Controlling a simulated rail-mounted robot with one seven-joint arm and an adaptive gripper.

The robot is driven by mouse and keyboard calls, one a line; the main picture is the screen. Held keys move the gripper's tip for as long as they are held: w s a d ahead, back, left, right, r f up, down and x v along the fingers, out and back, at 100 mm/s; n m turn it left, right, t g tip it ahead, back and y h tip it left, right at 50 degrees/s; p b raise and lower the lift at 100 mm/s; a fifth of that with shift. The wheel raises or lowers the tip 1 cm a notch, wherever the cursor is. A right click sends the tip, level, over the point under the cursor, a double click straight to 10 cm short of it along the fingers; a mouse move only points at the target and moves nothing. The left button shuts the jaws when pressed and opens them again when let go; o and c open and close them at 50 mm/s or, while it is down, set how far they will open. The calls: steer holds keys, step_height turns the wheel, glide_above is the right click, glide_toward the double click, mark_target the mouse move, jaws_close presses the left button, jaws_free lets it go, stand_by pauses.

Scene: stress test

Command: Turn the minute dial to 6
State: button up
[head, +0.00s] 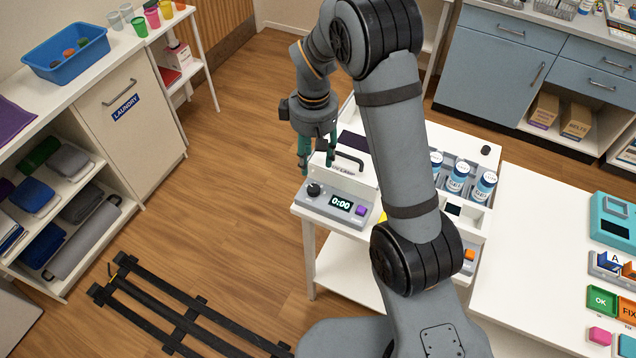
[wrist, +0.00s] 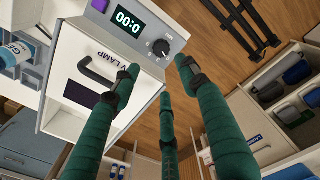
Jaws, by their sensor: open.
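The minute dial is a black round knob (head: 313,189) on the sloped grey front panel of the white lamp box (head: 345,172). It also shows in the wrist view (wrist: 160,48), with a ring of marks around it too small to read. The display (head: 341,203) beside it reads 0:00, and a purple button (head: 361,211) sits on the display's other side. My gripper (head: 317,165) has green fingers spread apart and holds nothing. It hangs above and behind the dial. In the wrist view the fingertips (wrist: 158,70) show just short of the dial, apart from it.
The lamp box has a black handle (head: 347,160) near my fingers. Several white-capped bottles (head: 457,178) stand to the right on the same white cart. A white table (head: 530,240) lies farther right. A black rail frame (head: 180,315) is on the floor at left.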

mark_target(313, 188)
steer(key=f, duration=0.3)
steer(key=f+n+p, duration=0.1)
steer(key=f, duration=0.3)
steer(key=f+n+p, duration=0.1)
steer(key=f, duration=0.2)
steer(key=shift+s+a+f, duration=0.15)
steer(key=shift+s+f, duration=0.05)
steer(key=shift+s, duration=0.2)
steer(key=shift+c, duration=1.2)
steer(key=c, duration=0.8)
jaws_close()
